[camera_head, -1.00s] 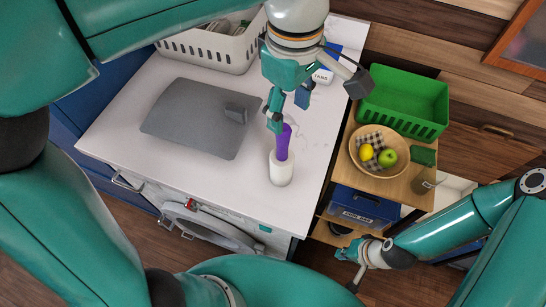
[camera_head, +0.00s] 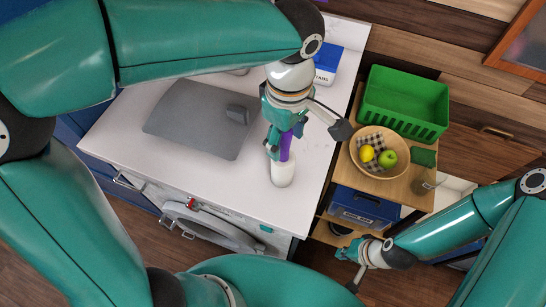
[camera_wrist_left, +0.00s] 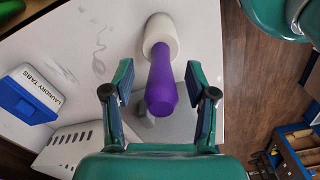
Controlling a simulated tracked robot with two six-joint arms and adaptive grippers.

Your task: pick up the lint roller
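My left gripper (camera_head: 283,146) is over the handle. In the wrist view its two fingers (camera_wrist_left: 161,108) are spread apart, one on each side of the handle, with a gap on both sides. My right gripper (camera_head: 347,262) is low at the right, away from the roller; its fingers are too small to read.
A grey board (camera_head: 190,122) lies left of the roller. A laundry tabs box (camera_head: 328,62) and a white basket (camera_wrist_left: 72,146) are at the back. Right of the counter, a wooden shelf holds a green basket (camera_head: 405,127) and a fruit bowl (camera_head: 399,140).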

